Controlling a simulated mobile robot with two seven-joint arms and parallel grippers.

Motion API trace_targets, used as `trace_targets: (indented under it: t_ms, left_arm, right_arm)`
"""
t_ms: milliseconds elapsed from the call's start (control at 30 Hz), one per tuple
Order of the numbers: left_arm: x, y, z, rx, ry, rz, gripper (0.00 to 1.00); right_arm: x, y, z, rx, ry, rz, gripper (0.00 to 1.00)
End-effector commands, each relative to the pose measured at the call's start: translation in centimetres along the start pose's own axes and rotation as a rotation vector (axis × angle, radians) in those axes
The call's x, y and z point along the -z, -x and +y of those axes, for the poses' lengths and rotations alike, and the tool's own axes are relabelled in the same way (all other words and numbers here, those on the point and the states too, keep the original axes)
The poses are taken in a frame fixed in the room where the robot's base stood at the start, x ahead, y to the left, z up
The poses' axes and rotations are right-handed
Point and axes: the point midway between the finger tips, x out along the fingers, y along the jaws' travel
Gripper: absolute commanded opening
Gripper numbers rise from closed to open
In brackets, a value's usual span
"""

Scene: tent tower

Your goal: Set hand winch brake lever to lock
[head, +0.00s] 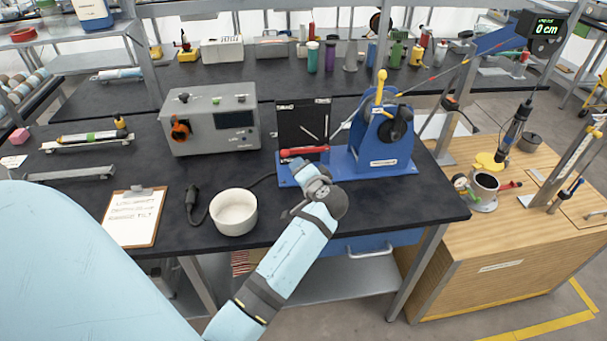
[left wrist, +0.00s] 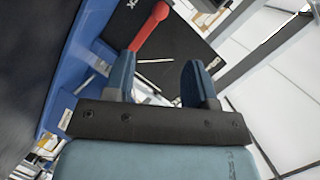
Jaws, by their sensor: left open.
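The blue hand winch (head: 387,135) stands on a blue base on the dark bench, with a yellow-knobbed handle (head: 381,78) upright. Left of it is an upright black panel (head: 300,118) with white marks. The red brake lever (head: 305,151) lies nearly level across the panel's lower part. My left gripper (head: 300,166) is just in front of and below the lever. In the left wrist view, its two fingers (left wrist: 158,78) are apart, and the lever's round red end (left wrist: 160,11) shows beyond them. The lever's other end is hidden behind one finger; contact is unclear. My right gripper is not seen.
A grey box with a screen (head: 212,118) stands left of the panel. A white bowl (head: 234,212), a black handheld device (head: 191,203) and a clipboard (head: 134,217) lie nearer the front. A line runs from the winch up towards a display (head: 545,29) reading 0 cm.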

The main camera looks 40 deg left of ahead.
Motion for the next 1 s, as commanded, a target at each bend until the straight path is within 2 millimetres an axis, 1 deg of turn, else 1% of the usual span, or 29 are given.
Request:
trace_targets:
  t_ms: [467,833,867,933,967,1000]
  left_arm:
    - [0.2,-0.2,-0.2,0.000,0.000,0.001,0.51]
    - [0.1,-0.2,-0.2,-0.003,0.001,0.000,0.51]
    - [-0.1,-0.1,-0.2,-0.008,0.002,-0.001,0.51]
    - [-1.2,0.3,0.1,-0.039,0.013,-0.010,0.51]
    - [-2.0,0.7,0.3,-0.064,0.021,-0.016,0.51]
    - [-3.3,1.3,0.7,-0.107,0.033,-0.025,0.51]
  right_arm:
    - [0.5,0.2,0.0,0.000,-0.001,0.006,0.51]
    - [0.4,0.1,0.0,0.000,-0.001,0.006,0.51]
    - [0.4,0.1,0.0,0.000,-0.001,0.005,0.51]
    - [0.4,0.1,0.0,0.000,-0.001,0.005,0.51]
    - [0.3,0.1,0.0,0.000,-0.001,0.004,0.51]
    - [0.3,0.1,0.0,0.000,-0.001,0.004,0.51]
